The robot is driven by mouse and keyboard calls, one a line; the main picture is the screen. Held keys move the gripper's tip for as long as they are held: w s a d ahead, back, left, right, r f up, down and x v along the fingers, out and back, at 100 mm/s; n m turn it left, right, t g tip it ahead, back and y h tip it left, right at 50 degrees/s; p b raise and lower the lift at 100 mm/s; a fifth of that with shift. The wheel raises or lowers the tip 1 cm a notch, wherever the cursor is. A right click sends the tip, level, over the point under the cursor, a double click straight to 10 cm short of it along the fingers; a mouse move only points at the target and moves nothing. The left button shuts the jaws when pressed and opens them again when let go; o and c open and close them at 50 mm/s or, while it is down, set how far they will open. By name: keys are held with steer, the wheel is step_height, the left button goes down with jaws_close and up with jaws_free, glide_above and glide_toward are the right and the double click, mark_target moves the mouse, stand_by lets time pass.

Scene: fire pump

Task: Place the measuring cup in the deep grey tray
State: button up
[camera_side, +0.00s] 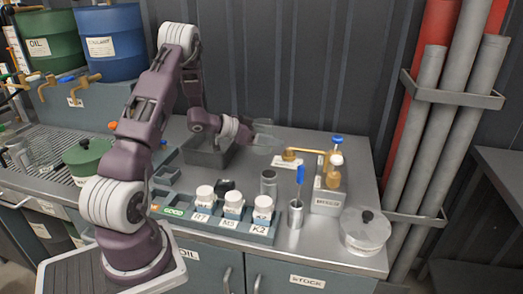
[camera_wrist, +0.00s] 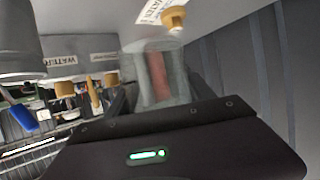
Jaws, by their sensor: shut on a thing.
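The measuring cup (camera_side: 266,139) is clear and see-through, and its outline is faint. My gripper (camera_side: 252,134) is shut on it and holds it above the bench. In the wrist view the cup (camera_wrist: 157,75) sits between the fingers of my gripper (camera_wrist: 158,100), with a reddish patch showing through it. The deep grey tray (camera_side: 205,158) stands on the bench below and to the left of the cup. My forearm and wrist hide part of its back side.
A rack (camera_side: 228,228) of several white-lidded jars stands in front. A steel cup (camera_side: 296,215) with a blue-handled tool, a holder (camera_side: 329,195) of amber bottles, a brass ladle-like piece (camera_side: 302,153) and a round lidded pot (camera_side: 365,230) stand right. Drums (camera_side: 112,42) are back left.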

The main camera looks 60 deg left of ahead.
steer(key=s+a+r+n+g+y, duration=0.3)
steer(key=s+a+r+n+y, duration=0.25)
steer(key=s+a+y, duration=0.35)
steer(key=s+a+r+n+g+y, duration=0.35)
steer(key=s+a+n, duration=0.35)
steer(key=a, duration=0.4)
step_height(320, 180, down, 9)
steer(key=s, duration=0.1)
steer(key=shift+a+f+n+y, duration=0.2)
steer(key=shift+n+y, duration=0.15)
steer(key=shift+y, duration=0.1)
steer(key=shift+f, duration=0.25)
steer(key=shift+f, duration=0.35)
steer(key=o, duration=1.4)
steer(key=shift+c, duration=0.2)
